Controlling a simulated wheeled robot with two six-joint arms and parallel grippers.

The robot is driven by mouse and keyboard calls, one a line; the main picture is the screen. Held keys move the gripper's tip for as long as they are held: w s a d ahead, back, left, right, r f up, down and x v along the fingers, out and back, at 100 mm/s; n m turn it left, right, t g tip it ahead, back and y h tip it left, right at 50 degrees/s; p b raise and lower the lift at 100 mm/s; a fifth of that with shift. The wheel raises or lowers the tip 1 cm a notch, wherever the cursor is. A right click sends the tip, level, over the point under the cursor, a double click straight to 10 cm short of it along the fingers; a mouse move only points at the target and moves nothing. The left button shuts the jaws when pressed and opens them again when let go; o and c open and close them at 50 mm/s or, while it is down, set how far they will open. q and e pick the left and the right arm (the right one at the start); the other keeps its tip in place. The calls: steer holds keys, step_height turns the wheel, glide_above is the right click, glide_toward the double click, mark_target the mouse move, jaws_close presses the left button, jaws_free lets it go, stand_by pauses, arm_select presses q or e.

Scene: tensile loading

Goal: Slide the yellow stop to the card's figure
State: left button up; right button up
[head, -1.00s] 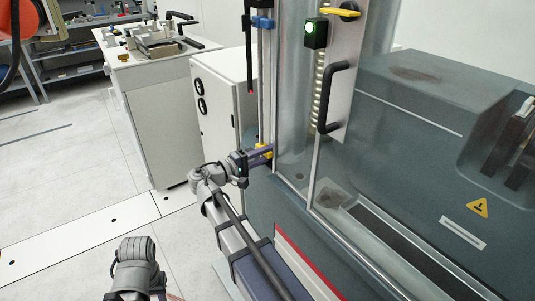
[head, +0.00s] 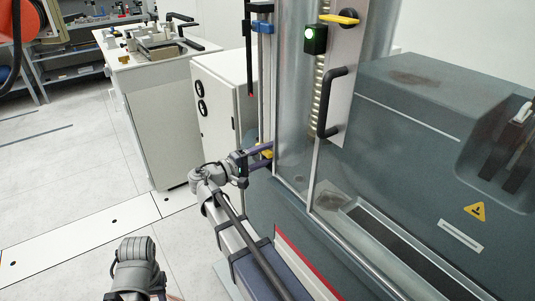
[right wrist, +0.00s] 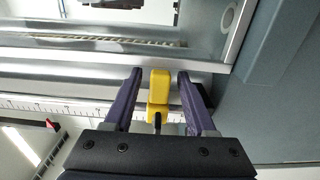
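The yellow stop (right wrist: 160,92) sits between the two fingers of my right gripper (right wrist: 161,80) in the right wrist view, with a gap on each side. The gripper is open around it. In the head view my right gripper (head: 268,155) is at the lower end of the machine's vertical rail (head: 266,90), and a bit of yellow shows between its fingers. A white scale with tick marks (right wrist: 60,105) runs along the rail in the right wrist view; its figures are too small to read. No card can be made out. My left gripper is out of view.
A clear guard with a black handle (head: 331,102) stands right of the rail. A blue block (head: 262,26) is higher on the rail, and a black rod with a red tip (head: 250,75) hangs beside it. A white cabinet (head: 215,105) stands behind. Open floor lies left.

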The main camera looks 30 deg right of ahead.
steer(key=shift+a, duration=0.1)
steer(key=a, duration=0.7)
steer(key=shift+s+a, duration=0.3)
stand_by(0.3)
steer(key=s+a+f+n+y+p, duration=0.1)
steer(key=s+a+y+p, duration=0.7)
steer(key=a+p, duration=0.2)
steer(key=s+a+f+n+g+y+p, duration=0.1)
steer(key=s+a+n+y+p, duration=0.1)
steer(key=s+a+y+p, duration=0.6)
steer(key=a+p, duration=0.2)
steer(key=a, duration=0.3)
steer(key=shift+a+y, duration=0.4)
stand_by(0.8)
